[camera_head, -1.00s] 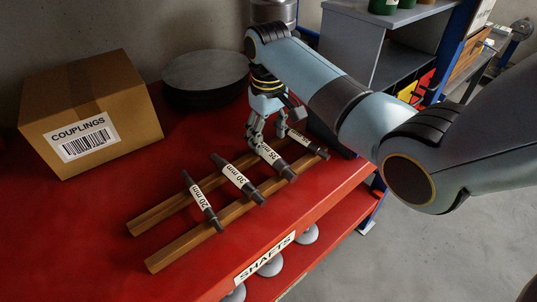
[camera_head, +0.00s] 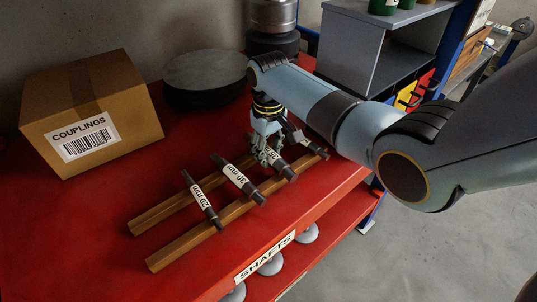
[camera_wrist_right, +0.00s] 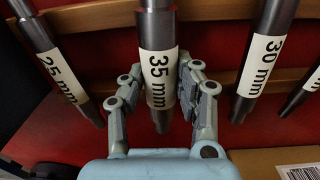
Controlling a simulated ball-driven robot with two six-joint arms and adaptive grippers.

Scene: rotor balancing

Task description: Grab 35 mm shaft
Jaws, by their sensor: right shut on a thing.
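The 35 mm shaft (camera_wrist_right: 158,65), dark metal with a white label, lies across two wooden rails; its lower end also shows in the head view (camera_head: 285,170). My right gripper (camera_wrist_right: 160,88) is shut on it, one finger on each side by the label. In the head view, my right gripper (camera_head: 268,153) covers much of this shaft and part of its label. The left gripper is not in view.
The 25 mm shaft (camera_wrist_right: 58,70) and 30 mm shaft (camera_wrist_right: 262,60) lie close on either side. A 20 mm shaft (camera_head: 203,202) lies farther left on the rails (camera_head: 160,262). A couplings box (camera_head: 90,110) and a dark round stack (camera_head: 205,85) stand behind.

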